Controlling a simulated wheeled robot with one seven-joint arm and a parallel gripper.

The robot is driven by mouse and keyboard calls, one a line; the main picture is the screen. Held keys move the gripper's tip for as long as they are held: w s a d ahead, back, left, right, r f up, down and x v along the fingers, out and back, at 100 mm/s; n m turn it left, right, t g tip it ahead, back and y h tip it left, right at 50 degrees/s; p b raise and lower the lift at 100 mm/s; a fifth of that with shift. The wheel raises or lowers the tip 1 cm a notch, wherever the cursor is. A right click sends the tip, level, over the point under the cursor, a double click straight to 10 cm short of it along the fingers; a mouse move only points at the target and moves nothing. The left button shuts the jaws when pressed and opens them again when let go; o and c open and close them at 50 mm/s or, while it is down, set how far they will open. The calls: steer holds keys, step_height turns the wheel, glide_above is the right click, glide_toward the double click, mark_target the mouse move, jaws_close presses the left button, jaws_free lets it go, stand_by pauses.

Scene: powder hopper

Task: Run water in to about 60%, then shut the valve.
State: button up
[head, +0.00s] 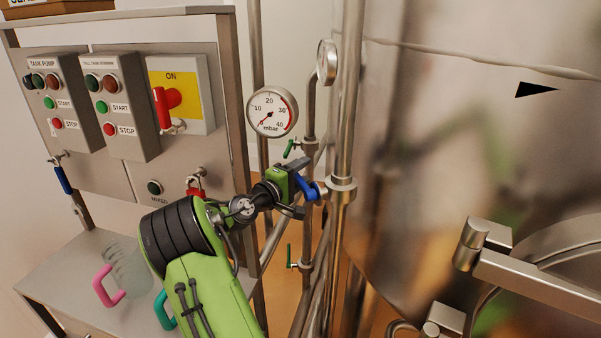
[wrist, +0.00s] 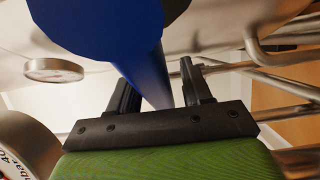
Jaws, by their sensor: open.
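A blue valve handle (head: 309,189) sits on the pipework beside the steel tank (head: 450,130). My gripper (head: 299,188) is open at this handle, one finger above it and one below in the head view. In the wrist view the blue handle (wrist: 145,65) looms large and its narrow part runs down between my open fingers (wrist: 160,85). I cannot tell whether the fingers touch it. A black triangle mark (head: 537,90) is on the tank wall. No water level shows. A round gauge (head: 271,111) marked mbar hangs left of the pipes.
Two small green-handled valves (head: 291,147) sit above and below the blue one. Vertical pipes (head: 346,110) stand close to my gripper. A control panel (head: 130,110) with a red switch (head: 166,108) is at left. A clear jug with a pink handle (head: 106,286) stands on the bench.

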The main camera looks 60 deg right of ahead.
jaws_close()
steer(key=shift+r+m+b, duration=0.1)
steer(key=shift+m+b, duration=0.2)
steer(key=shift+b, duration=0.15)
step_height(320, 180, up, 6)
steer(key=s+a+m+g+h+b, duration=0.1)
steer(key=m+g+h+b, duration=0.1)
steer(key=m+b, duration=0.6)
steer(key=shift+s+a+g+h+b, duration=0.4)
steer(key=shift+g+b, duration=0.3)
steer(key=shift+b, duration=0.5)
steer(key=shift+r, duration=0.1)
jaws_free()
